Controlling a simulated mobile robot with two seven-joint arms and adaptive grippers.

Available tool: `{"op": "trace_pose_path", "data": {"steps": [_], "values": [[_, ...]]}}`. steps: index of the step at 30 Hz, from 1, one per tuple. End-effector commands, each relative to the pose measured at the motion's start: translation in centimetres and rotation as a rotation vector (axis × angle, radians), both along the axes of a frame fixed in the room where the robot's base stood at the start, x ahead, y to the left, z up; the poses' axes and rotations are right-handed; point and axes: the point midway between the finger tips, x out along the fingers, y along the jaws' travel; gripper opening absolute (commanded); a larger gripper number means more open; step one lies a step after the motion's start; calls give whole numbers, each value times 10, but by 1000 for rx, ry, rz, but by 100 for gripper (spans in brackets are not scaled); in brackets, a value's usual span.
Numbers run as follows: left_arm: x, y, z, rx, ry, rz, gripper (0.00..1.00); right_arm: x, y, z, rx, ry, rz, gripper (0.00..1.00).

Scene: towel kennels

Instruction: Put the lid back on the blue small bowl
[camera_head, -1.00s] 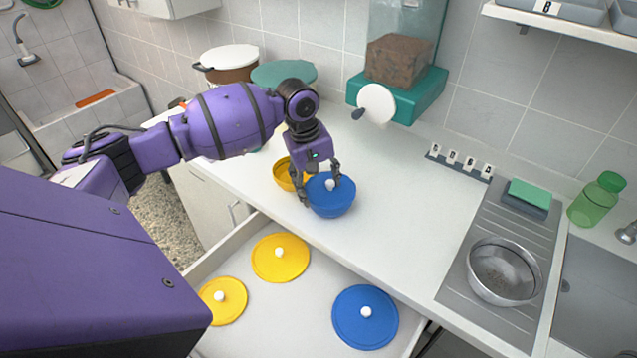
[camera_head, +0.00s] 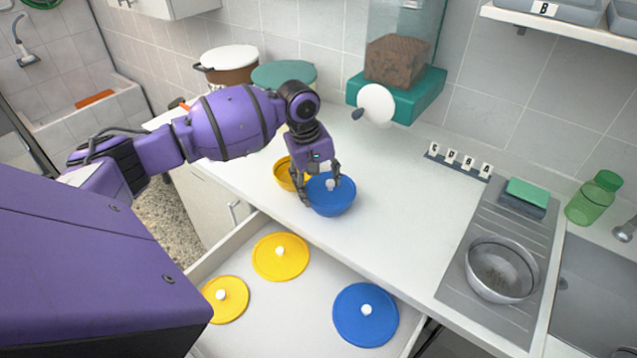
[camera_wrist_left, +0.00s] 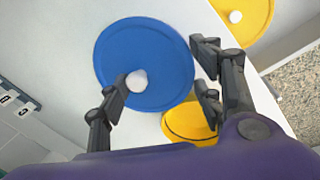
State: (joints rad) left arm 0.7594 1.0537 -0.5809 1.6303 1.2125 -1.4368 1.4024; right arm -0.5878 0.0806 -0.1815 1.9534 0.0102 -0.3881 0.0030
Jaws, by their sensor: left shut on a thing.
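The small blue bowl (camera_head: 333,212) stands upright on the white counter near its front edge. A blue lid (camera_head: 342,190) with a white knob lies over its top, and the same lid shows in the left wrist view (camera_wrist_left: 150,55). My left gripper (camera_head: 319,190) is down at the lid, shut on it. One finger is beside the white knob and the other is at the lid's edge, as the left wrist view shows (camera_wrist_left: 162,88). The wrist view hides the bowl under the lid. My right gripper is not in view.
A yellow bowl (camera_head: 283,173) stands close behind the blue one. The open drawer (camera_head: 290,318) holds two yellow lids (camera_head: 281,256) and a larger blue lid (camera_head: 365,322). A metal bowl (camera_head: 502,275) stands at the right. The counter between is clear.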

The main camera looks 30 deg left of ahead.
Motion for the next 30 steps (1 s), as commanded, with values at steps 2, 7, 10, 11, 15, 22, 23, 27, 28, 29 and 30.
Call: {"op": "trace_pose_path", "data": {"steps": [2, 7, 10, 11, 15, 22, 23, 27, 28, 29, 30], "values": [[0, 0, 0, 0, 0, 0, 40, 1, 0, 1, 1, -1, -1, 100], [0, 0, 0, 0, 0, 0, 40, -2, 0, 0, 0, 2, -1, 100], [0, 0, 0, 1, 1, 0, 40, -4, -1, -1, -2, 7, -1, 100], [0, 0, 0, 1, 1, 0, 40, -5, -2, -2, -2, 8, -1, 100], [0, 0, 0, 0, 0, 0, 40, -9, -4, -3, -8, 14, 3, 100], [0, 0, 0, 1, -1, 1, 40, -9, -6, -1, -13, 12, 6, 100], [0, 1, 0, 1, -1, 1, 40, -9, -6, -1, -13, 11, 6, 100], [0, 1, 0, 1, -1, 1, 40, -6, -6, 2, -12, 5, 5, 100], [0, 1, 0, 1, -1, 1, 40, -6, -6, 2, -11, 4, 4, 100], [0, 1, 0, 1, -1, 1, 40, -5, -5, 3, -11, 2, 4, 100], [0, 1, 0, 1, -1, 1, 40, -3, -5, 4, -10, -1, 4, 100]]}}
